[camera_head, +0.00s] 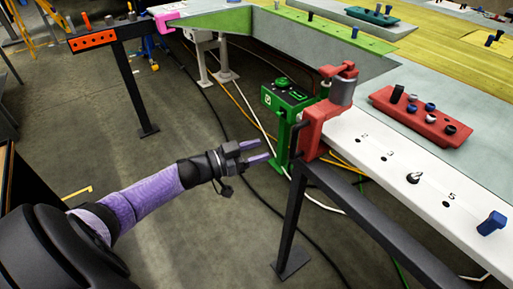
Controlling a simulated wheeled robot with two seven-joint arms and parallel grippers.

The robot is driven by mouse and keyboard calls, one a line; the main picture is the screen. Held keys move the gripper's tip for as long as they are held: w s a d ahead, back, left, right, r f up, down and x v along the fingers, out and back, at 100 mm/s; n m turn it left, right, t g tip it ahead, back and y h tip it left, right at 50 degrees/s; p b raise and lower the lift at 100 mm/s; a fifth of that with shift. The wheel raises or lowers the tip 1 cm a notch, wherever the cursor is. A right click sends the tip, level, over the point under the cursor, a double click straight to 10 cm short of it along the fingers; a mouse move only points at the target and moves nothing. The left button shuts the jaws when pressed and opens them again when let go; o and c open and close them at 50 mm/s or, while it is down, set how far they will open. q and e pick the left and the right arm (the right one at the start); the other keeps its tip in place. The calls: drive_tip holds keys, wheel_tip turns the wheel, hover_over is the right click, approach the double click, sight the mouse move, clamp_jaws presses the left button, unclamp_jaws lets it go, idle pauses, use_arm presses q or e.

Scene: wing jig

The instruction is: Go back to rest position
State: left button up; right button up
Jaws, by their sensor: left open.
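My left gripper (257,153) is in the head view, at the end of my purple left arm coming in from the lower left. Its two purple fingers are apart and point right, with nothing between them. It hangs over the floor, to the left of the green stand (287,110) and the red clamp (322,115) at the end of the white rail. It appears apart from both. My right gripper is out of view.
The white rail (398,180) on a dark frame carries a blue peg (491,222). A red tray (420,116) with several pegs lies on the wing panel. Cables (236,118) run across the floor. An orange bar (92,40) stands at upper left. Floor left of the gripper is clear.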

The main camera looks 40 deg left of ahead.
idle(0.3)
use_arm(q)
drive_tip(key=s+f+n+g+y+b, duration=0.3)
drive_tip(key=s+f, duration=0.4)
drive_tip(key=f, duration=0.8)
drive_tip(key=s+f+n+g+y+b, duration=0.1)
drive_tip(key=s+f+g+y+b, duration=0.15)
drive_tip(key=s+f+y, duration=0.75)
drive_tip(key=s+d+f+g+h, duration=0.1)
drive_tip(key=s+d+f+g, duration=0.2)
drive_tip(key=s+f, duration=0.3)
drive_tip(key=s+d+f+g+h+b, duration=0.1)
drive_tip(key=s+d+f+g, duration=0.2)
drive_tip(key=s+f, duration=0.3)
drive_tip(key=s+d+f+g+h+b, duration=0.1)
drive_tip(key=s+d+f, duration=0.4)
drive_tip(key=s, duration=0.5)
drive_tip(key=f+g+h, duration=0.1)
drive_tip(key=g, duration=0.1)
drive_tip(key=shift+f+m+g, duration=0.3)
drive_tip(key=shift+m+g, duration=0.05)
drive_tip(key=shift+m, duration=0.05)
drive_tip(key=shift+w+a, duration=0.1)
drive_tip(key=shift+w, duration=0.05)
